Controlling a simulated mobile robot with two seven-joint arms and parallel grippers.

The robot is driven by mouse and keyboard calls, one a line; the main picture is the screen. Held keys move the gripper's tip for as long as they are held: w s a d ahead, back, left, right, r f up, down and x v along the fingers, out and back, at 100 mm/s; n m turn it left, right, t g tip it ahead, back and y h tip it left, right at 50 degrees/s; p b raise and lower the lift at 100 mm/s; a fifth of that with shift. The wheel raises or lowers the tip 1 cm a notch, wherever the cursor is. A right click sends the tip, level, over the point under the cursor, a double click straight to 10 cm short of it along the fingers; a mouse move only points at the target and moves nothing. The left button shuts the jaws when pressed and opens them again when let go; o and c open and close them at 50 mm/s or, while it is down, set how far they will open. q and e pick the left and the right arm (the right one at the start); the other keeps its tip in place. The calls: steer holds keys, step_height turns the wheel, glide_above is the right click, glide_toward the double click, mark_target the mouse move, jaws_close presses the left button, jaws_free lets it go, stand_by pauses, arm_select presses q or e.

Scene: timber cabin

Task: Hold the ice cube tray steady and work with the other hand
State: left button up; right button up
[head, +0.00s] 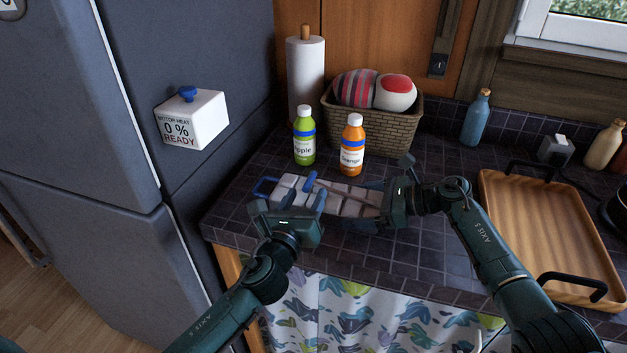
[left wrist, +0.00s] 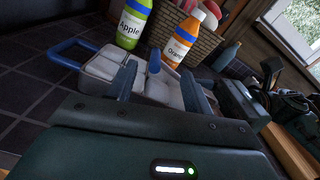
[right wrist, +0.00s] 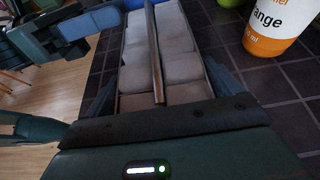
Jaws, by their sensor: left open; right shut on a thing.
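The ice cube tray (head: 348,206) lies on the dark tiled counter, filled with pale cubes, with a blue loop handle (head: 264,186) at its left end. A thin brownish lever (right wrist: 157,60) runs lengthwise over its middle; its blue tip (left wrist: 154,61) is near the left end. My right gripper (head: 373,204) is shut on the tray's right end, one finger along each long side. My left gripper (head: 291,201) is open over the tray's left part, its fingers on either side of the lever's tip in the left wrist view (left wrist: 156,84). Whether they touch anything is unclear.
A green apple bottle (head: 304,136) and an orange bottle (head: 352,146) stand just behind the tray. Behind them are a wicker basket (head: 372,127) and a paper roll (head: 305,80). A wooden tray (head: 545,235) lies right. The fridge (head: 190,60) bounds the left.

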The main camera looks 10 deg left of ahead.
mark_target(313, 182)
arm_select(q)
steer(key=w, duration=0.4)
steer(key=w+d, duration=0.1)
steer(key=w, duration=0.1)
steer(key=shift+c, duration=0.2)
steer(key=shift+a+f, duration=0.1)
steer(key=shift+a, duration=0.05)
jaws_close()
